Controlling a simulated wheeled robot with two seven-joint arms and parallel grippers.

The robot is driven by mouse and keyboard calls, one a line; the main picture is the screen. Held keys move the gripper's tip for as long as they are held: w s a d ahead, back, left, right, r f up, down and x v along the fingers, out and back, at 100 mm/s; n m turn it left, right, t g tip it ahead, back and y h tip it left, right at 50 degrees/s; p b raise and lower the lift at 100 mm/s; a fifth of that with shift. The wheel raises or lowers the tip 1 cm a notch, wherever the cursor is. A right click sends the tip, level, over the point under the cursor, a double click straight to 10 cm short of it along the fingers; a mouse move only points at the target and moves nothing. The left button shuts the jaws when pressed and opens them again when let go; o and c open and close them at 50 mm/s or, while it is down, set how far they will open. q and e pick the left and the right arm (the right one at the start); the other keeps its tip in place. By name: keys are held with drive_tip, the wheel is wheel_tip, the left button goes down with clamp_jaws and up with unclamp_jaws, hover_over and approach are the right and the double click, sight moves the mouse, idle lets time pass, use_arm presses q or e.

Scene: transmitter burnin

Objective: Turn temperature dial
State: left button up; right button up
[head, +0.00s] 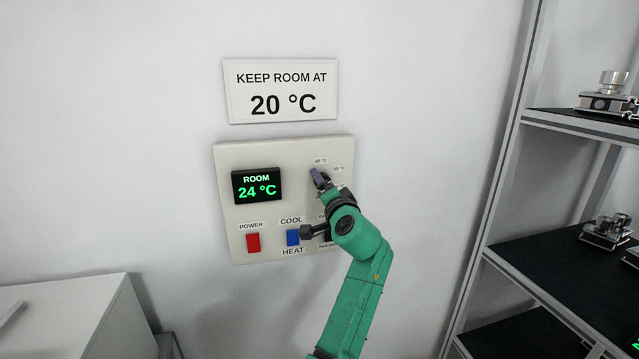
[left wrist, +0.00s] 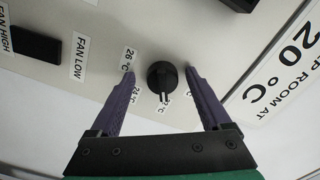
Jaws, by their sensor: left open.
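The temperature dial (left wrist: 162,76) is a round black knob on the pale wall panel (head: 235,215). In the left wrist view it sits between the two purple fingers of my open left gripper (left wrist: 160,73), with a visible gap on each side. A white pointer mark on it faces down the picture, near a partly hidden label. Labels 26 °C and 24 °C lie left of it. In the head view my left gripper (head: 320,179) hides the dial. The room display (head: 257,186) reads 24 °C. The sign (head: 281,92) above says keep room at 20 °C.
A red power switch (head: 253,243) and a blue cool/heat switch (head: 293,237) sit low on the panel, the blue one close to my wrist. A black fan switch (left wrist: 36,45) shows in the wrist view. A metal shelf rack (head: 560,125) stands right, a white cabinet (head: 75,310) lower left.

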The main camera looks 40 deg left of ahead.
use_arm(q)
drive_tip(key=shift+d, duration=0.1)
drive_tip(key=shift+s+d+r, duration=0.1)
drive_tip(key=shift+s+r, duration=0.05)
drive_tip(key=shift+c, duration=1.2)
drive_tip(key=shift+s+d, duration=0.1)
clamp_jaws()
drive_tip(key=n+b, duration=1.1)
drive_tip(key=b, duration=0.3)
drive_tip(key=shift+d+n, duration=0.1)
drive_tip(key=shift+n, duration=0.3)
use_arm(e)
wheel_tip(320, 180, down, 14)
drive_tip(key=shift+s+f, duration=0.2)
drive_tip(key=shift+f, duration=0.05)
drive_tip(key=shift+d, duration=0.2)
